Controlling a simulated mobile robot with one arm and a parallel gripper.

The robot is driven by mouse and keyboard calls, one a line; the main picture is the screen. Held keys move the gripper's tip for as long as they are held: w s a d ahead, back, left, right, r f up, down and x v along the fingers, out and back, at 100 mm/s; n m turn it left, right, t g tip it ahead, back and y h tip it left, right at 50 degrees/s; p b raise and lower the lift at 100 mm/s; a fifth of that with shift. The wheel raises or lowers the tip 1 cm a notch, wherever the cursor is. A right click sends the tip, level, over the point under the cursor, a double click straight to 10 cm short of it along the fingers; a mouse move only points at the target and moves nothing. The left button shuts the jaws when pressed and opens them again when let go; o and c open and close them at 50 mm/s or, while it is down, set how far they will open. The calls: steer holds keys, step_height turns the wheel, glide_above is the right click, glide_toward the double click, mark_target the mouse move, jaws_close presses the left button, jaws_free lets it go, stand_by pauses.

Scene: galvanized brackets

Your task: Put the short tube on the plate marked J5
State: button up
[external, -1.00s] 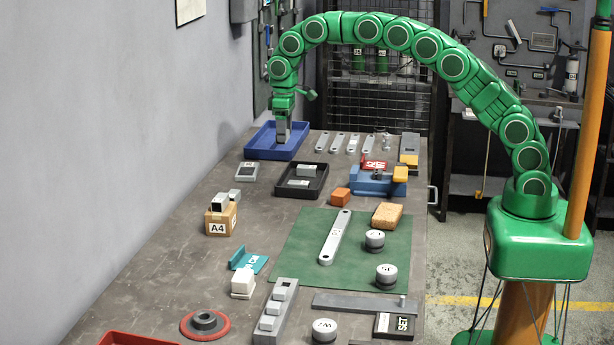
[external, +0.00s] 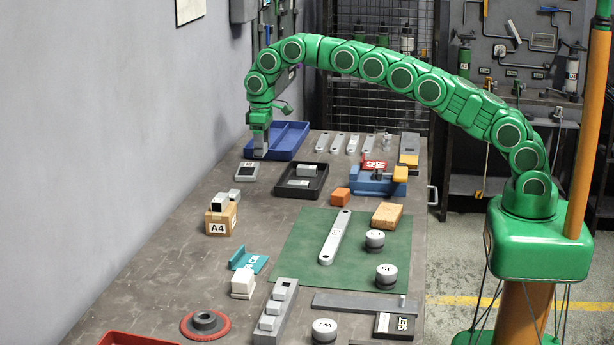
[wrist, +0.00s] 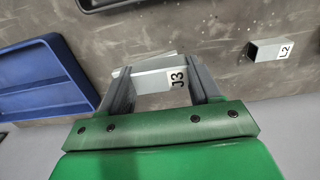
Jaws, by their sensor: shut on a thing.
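My gripper (external: 261,155) is at the near left corner of the blue tray (external: 293,137), above the table. Its jaws are shut on a pale grey piece, which shows between the fingers in the wrist view (wrist: 155,80). The piece bears a sideways mark that looks like J3 or J5. I cannot tell whether it is a tube, as its ends are hidden. A grey short tube (wrist: 268,50) marked L2 lies on the table at right in the wrist view. In the external view, a round light-topped piece (external: 386,271) on the green mat has a mark resembling J5 or 35.
A black tray (external: 324,183) holding grey pieces is right of my gripper. A grey piece with a dark top (external: 246,172) lies just in front. Bare table lies left of the green mat (external: 292,240).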

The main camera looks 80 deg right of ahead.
mark_target(255, 173)
steer(key=shift+w+d+f, duration=0.15)
steer(key=shift+w+f, duration=0.85)
steer(key=shift+f, duration=0.3)
steer(key=shift+w+f, duration=0.2)
steer(key=shift+f, duration=0.05)
steer(key=shift+f, duration=1.5)
steer(key=shift+f, duration=0.1)
steer(key=o, duration=1.1)
steer(key=shift+r, duration=3.9)
